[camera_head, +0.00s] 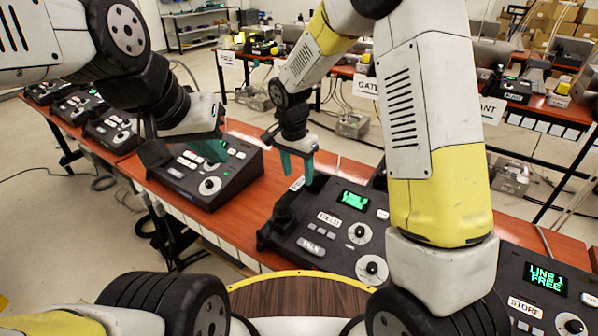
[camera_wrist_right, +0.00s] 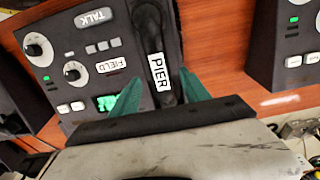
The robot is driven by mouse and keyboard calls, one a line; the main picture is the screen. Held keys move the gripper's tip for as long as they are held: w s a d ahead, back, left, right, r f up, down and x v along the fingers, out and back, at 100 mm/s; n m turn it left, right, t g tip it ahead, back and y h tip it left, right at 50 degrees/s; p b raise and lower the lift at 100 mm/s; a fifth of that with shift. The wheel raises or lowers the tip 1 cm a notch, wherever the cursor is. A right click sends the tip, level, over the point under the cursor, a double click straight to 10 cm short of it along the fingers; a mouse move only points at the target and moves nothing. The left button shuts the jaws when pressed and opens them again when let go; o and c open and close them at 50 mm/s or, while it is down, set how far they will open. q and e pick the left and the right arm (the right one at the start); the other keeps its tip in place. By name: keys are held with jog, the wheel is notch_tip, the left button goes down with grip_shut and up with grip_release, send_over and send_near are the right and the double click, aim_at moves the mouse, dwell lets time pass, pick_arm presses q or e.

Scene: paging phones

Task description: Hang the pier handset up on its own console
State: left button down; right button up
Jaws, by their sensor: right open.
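The dark pier handset (camera_wrist_right: 158,40) with a white PIER label lies along the side of the FIELD console (camera_wrist_right: 84,60) in the right wrist view. In the head view this handset (camera_head: 283,208) lies at the left side of the FIELD console (camera_head: 330,243). My right gripper (camera_head: 297,168) is open above the handset's far end; in the wrist view its green fingers (camera_wrist_right: 162,95) show on either side of the handset. Contact cannot be told. My left gripper (camera_head: 208,150) hangs over another console (camera_head: 208,185); its opening is unclear. No console label reading PIER is legible.
The STORE console (camera_head: 545,290), its screen reading LINE 1 FREE, stands at right on the red-brown table (camera_head: 243,232). More consoles (camera_head: 112,128) line the table at far left. My right arm hides part of the table. Bare table lies between the left and FIELD consoles.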

aim_at(297, 186)
notch_tip(297, 186, up, 4)
jog(key=shift+s+a+f, duration=0.15)
jog(key=shift+s+r, duration=0.1)
jog(key=shift+r, duration=0.3)
jog(key=s+d+r+n+t+y, duration=0.2)
jog(key=s+d+r+n, duration=0.1)
jog(key=s+d+r, duration=0.85)
jog(key=s+d+r+n+t, duration=0.1)
jog(key=s+r+n, duration=0.1)
jog(key=s, duration=0.3)
jog(key=s+d+r+n+t+y, duration=0.1)
jog(key=s+d+r+n+t, duration=0.1)
jog(key=s, duration=0.3)
jog(key=shift+s+d+r, duration=0.2)
jog(key=shift+d+r, duration=0.05)
jog(key=shift+r, duration=0.15)
jog(key=shift+c, duration=0.2)
